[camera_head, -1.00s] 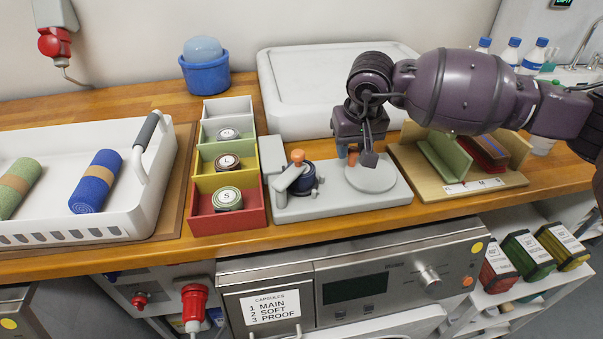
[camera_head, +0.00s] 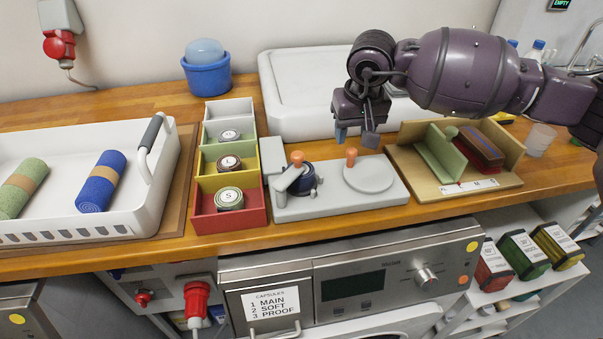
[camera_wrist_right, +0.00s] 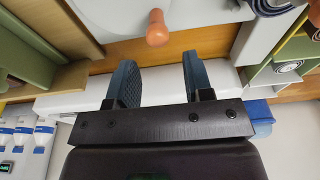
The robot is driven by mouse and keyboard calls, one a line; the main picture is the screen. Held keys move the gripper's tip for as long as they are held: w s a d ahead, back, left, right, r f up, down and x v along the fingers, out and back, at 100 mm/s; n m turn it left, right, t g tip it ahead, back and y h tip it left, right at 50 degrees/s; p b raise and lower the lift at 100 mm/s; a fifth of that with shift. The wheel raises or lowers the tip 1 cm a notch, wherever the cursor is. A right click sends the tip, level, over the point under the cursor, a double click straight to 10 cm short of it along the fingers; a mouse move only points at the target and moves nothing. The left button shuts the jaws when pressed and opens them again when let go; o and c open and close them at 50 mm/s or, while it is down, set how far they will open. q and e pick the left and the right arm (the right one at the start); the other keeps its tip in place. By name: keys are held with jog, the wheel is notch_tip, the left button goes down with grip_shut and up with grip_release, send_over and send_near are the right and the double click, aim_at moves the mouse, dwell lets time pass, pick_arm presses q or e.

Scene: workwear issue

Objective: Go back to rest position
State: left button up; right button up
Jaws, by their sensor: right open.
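My right gripper (camera_head: 356,137) hangs in the air above the back of the grey two-station fixture (camera_head: 330,203). Its jaws are apart with nothing between them, as the right wrist view (camera_wrist_right: 155,85) also shows. The fixture has a dark blue roll under a clamp (camera_head: 303,182) on its left and a bare round disc (camera_head: 370,176) on its right. An orange knob (camera_head: 351,156) stands behind the disc, and an orange knob also shows in the right wrist view (camera_wrist_right: 157,28). My left gripper is not in view.
A white tray (camera_head: 150,205) with green and blue rolls lies left. A coloured compartment box (camera_head: 256,218) holds several small rolls. A wooden stand (camera_head: 415,192) with cards is right of the fixture. A white lidded bin (camera_head: 290,85) stands behind. A blue bucket (camera_head: 207,80) stands at the back.

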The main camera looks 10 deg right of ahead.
jog(key=shift+r+p, duration=0.5)
jog(key=shift+r, duration=1.3)
jog(key=shift+s+f, duration=0.1)
jog(key=shift+f, duration=0.05)
